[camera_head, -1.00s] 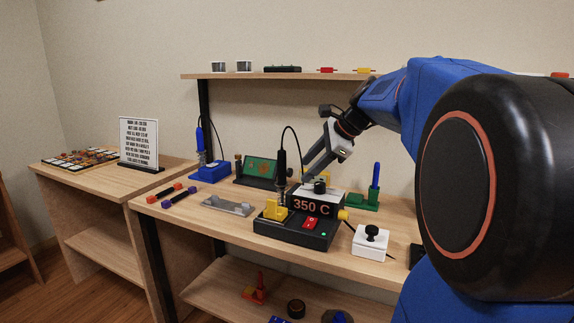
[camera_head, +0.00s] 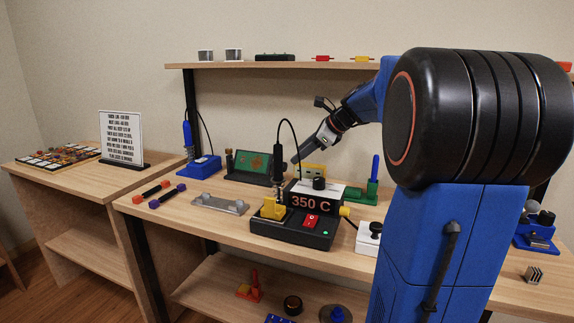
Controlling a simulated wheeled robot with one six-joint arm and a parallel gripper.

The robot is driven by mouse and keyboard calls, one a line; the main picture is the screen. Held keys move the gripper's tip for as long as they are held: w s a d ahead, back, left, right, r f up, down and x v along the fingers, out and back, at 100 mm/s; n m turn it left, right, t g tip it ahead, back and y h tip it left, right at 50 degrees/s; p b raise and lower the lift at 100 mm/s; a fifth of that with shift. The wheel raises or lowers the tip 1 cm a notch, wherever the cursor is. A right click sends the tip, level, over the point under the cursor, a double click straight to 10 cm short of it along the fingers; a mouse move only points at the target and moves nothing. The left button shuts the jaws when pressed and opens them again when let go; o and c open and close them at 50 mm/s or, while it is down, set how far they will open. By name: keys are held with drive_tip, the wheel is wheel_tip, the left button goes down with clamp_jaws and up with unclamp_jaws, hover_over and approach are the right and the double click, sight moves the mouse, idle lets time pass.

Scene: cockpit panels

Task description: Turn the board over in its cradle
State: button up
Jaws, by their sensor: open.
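The green board (camera_head: 248,162) with orange-brown marks stands tilted back in its dark cradle (camera_head: 244,179) at the rear of the bench. My gripper (camera_head: 296,158) is open and points down and left, just right of the board, behind the soldering station. Its fingertips are small in the picture and partly hidden by the iron and the station. I see no contact with the board, and the gap in depth cannot be told.
The soldering station (camera_head: 306,226), reading 350 C, stands in front with its upright iron (camera_head: 278,155) and looping cable. A blue stand (camera_head: 204,166) is left of the board, a green stand (camera_head: 366,190) right. A grey metal fixture (camera_head: 219,204) lies in front. A shelf (camera_head: 300,66) runs above.

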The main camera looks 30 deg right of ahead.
sight(286, 164)
drive_tip(key=x, duration=0.8)
drive_tip(key=shift+w+f, duration=0.15)
drive_tip(key=shift+a, duration=0.1)
drive_tip(key=c, duration=1.1)
